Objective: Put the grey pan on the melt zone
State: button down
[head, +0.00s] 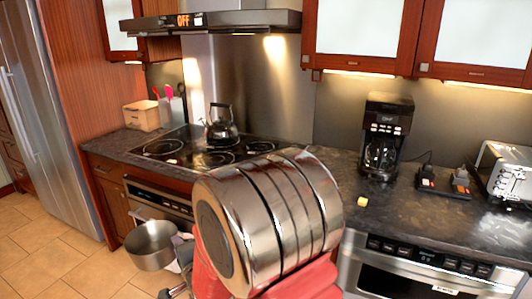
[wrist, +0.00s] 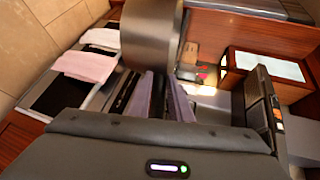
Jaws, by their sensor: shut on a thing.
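The grey pan (head: 152,245) hangs in front of the oven, left of my arm and below the counter top. In the wrist view, the pan's metal side (wrist: 150,30) fills the top middle. My gripper (wrist: 160,90) is shut on the pan; the exact grip is partly hidden. In the head view my arm hides most of the gripper. The black cooktop (head: 205,150) with several ringed zones lies behind and above the pan. I cannot tell which ring is the melt zone.
A black kettle (head: 221,124) stands at the cooktop's back. A yellow cube (head: 362,201) lies on the counter right of my arm. A coffee maker (head: 385,135) and toaster (head: 505,172) stand farther right. The range hood (head: 215,22) overhangs the cooktop. Towels (wrist: 85,66) hang nearby.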

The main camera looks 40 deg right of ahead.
aim_at(260, 153)
jog(key=k, duration=0.45)
jog(key=z, duration=0.35)
jog(key=i, duration=1.6)
jog(key=u, duration=0.6)
jog(key=i, duration=0.3)
jog(key=u, duration=0.25)
jog(key=k, duration=0.75)
